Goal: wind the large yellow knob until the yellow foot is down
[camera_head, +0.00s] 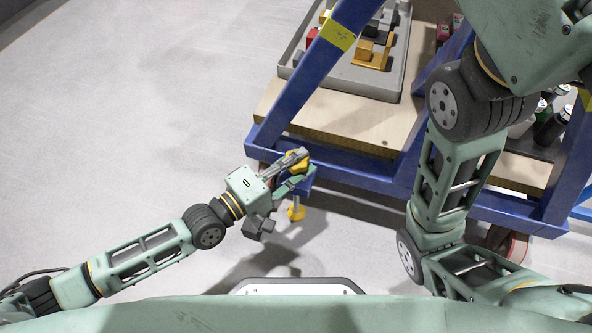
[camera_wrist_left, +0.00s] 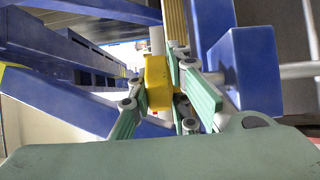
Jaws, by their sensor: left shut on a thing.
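The large yellow knob (camera_head: 297,164) sits on top of a blue bracket at the near left corner of the blue frame. My left gripper (camera_head: 306,162) is shut on the knob, with one finger on each side. In the left wrist view the yellow knob (camera_wrist_left: 158,84) shows as a block between the green finger pads, which partly hide it. The yellow foot (camera_head: 296,212) hangs below the blue bracket on a thin stem, close to the floor. I cannot tell whether it touches the floor. My right arm reaches in from the right, but its gripper is out of view.
The blue frame (camera_head: 340,157) carries a wooden board (camera_head: 340,115) and a grey tray (camera_head: 354,78) with several blocks. Dark cylinders (camera_head: 552,128) stand at the right. A caster wheel (camera_head: 507,242) is under the frame. The floor at the left is clear.

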